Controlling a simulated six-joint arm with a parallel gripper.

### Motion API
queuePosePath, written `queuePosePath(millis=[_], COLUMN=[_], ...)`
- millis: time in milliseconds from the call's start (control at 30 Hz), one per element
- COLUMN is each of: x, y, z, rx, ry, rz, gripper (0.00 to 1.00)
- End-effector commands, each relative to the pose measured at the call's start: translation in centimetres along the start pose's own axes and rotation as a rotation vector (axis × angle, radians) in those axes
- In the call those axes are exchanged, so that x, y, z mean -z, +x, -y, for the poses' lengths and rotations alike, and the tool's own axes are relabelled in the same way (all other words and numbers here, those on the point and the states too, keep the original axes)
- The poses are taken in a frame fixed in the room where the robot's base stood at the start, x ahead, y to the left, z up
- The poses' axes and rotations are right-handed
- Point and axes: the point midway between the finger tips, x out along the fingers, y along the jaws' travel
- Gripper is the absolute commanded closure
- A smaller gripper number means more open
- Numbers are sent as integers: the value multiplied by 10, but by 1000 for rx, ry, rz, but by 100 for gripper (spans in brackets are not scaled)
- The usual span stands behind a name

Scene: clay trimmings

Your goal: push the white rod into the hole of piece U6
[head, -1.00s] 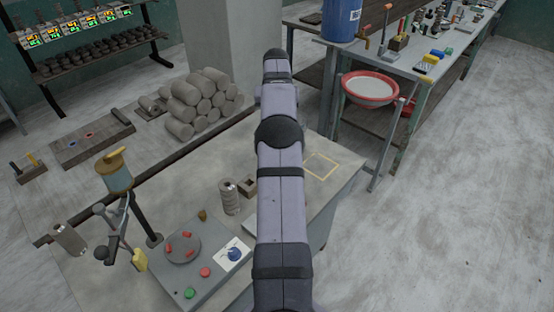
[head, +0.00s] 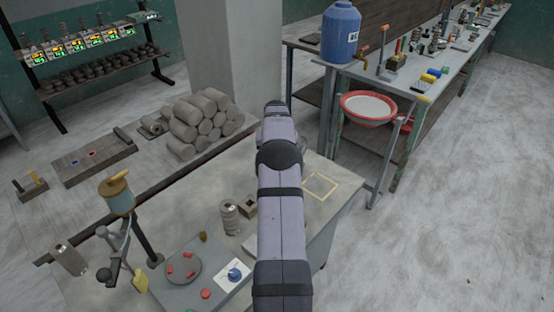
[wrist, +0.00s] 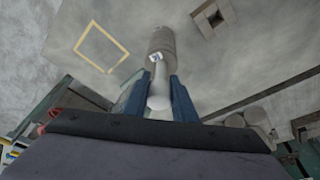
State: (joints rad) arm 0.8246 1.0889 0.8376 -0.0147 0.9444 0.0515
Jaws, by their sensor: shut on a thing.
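The white rod (wrist: 158,94) is between the blue fingers of my gripper (wrist: 158,92), which is shut on it in the wrist view. A grey ribbed cylinder (wrist: 161,42) with a small white label lies just beyond the rod in that view; I cannot tell whether they touch. The labels are too small to read, so I cannot tell which piece is U6. My arm hides the gripper and rod there.
A yellow square outline (head: 320,175) marks bare tabletop right of my arm. A grey panel with a turntable (head: 182,268) and buttons is at front left, near a lamp-like stand (head: 118,193). Stacked clay cylinders (head: 205,125) lie behind the table.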

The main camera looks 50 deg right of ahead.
Motion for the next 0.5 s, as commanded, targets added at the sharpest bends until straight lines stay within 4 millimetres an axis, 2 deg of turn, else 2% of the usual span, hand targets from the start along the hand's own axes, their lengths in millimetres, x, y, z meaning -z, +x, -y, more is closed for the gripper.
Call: queuePosePath(millis=[467,500], x=[-2,-2], y=[7,6], z=[0,0], rx=[0,0], ry=[0,0], rz=[-1,-1], gripper=[98,66])
